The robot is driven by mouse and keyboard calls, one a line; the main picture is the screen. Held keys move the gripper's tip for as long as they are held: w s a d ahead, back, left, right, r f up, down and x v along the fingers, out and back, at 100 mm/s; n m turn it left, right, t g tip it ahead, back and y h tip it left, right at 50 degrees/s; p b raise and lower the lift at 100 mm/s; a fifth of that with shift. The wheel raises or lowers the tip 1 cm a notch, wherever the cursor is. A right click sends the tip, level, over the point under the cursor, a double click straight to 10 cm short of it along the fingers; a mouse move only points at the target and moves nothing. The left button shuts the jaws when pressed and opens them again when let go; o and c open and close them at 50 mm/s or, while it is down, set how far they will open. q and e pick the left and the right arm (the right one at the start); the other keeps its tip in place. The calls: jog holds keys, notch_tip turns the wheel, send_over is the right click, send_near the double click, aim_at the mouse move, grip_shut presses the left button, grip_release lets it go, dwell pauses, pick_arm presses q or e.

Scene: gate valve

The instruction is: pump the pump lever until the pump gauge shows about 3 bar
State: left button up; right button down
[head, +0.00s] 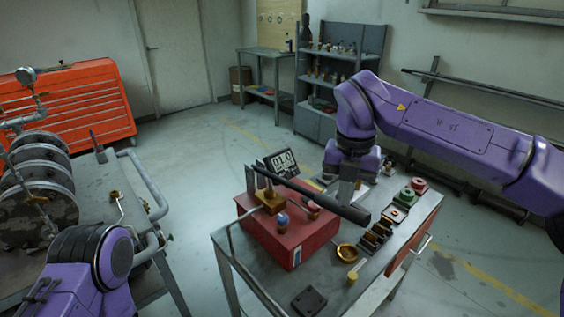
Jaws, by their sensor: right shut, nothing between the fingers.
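The pump is a red box (285,236) on the grey cart, with a brass block (269,201) on top. Its long dark lever (318,195) slopes from that block down to the right. The pump gauge (282,163) is a dark display with white digits behind the lever; they look like 01.0 but are small. My right gripper (347,200) points down at the lever, near its outer half; its fingertips are partly hidden by the lever, and I cannot tell whether they touch it. It is shut and empty. My left arm shows at the lower left, its gripper out of view.
The cart (310,277) also carries a brass ring (348,252), dark blocks (374,238), a green-topped part (407,196) and a red one (419,185). A bench with pipework (130,185) stands left. A red tool cabinet (75,105) and shelves (335,75) stand behind. Floor between is clear.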

notch_tip(320, 180, down, 10)
jog(key=b, duration=0.7)
jog(key=shift+f+b, duration=0.15)
jog(key=shift+b, duration=0.2)
notch_tip(320, 180, up, 12)
jog(key=p, duration=0.9)
jog(key=shift+f+p, duration=0.2)
jog(key=shift+p, duration=0.15)
jog(key=shift+f, duration=0.25)
jog(key=shift+b, duration=0.3)
jog(key=shift+f+b, duration=2.1)
jog(key=shift+f, duration=0.5)
jog(key=shift+r, duration=0.15)
